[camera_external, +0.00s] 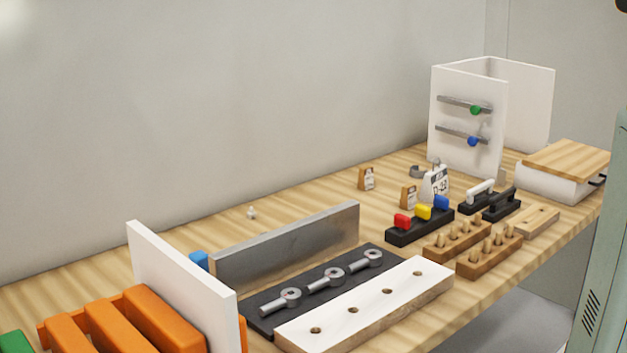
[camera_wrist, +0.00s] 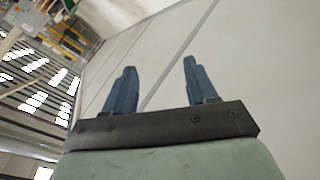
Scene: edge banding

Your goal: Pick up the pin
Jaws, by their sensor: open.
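Several upright wooden pins (camera_external: 479,246) stand in two brown wooden blocks, a rear block (camera_external: 436,252) and a front block (camera_external: 480,268), right of centre on the bench in the external view. I cannot tell which single pin is meant. My gripper (camera_wrist: 159,65) shows only in the wrist view, its two blue fingers apart with nothing between them. It faces a pale wall, and no pin is in that view. The gripper is outside the external view, so its distance from the pins cannot be told.
A rack with coloured pieces (camera_external: 420,226) stands behind. Orange pieces (camera_external: 120,325) fill the left front.

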